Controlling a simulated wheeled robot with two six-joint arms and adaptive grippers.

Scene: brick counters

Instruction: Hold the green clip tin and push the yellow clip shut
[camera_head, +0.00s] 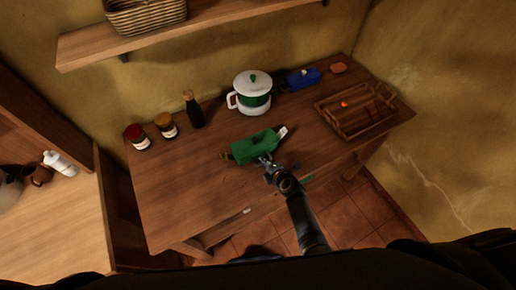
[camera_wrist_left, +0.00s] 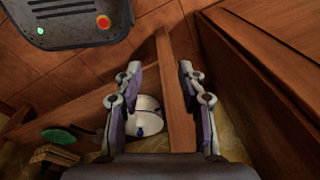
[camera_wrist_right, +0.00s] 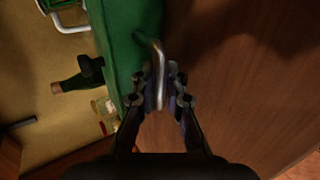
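The green clip tin (camera_head: 255,148) lies on the wooden counter, with a small brownish part at its left end and a white part at its right end. My right gripper (camera_head: 268,161) is at its near side. In the right wrist view, the green tin (camera_wrist_right: 128,45) fills the upper left, and my right gripper (camera_wrist_right: 160,82) is closed around its bent metal handle (camera_wrist_right: 155,58). I cannot make out a yellow clip. My left gripper (camera_wrist_left: 158,72) is open and empty in the left wrist view, away from the tin.
A white-and-green pot (camera_head: 252,85), a blue tin (camera_head: 303,78) and a dark bottle (camera_head: 193,111) stand behind the tin. Two jars (camera_head: 136,137) are at left. A wooden rack (camera_head: 357,112) is at right. The counter front left is mostly clear.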

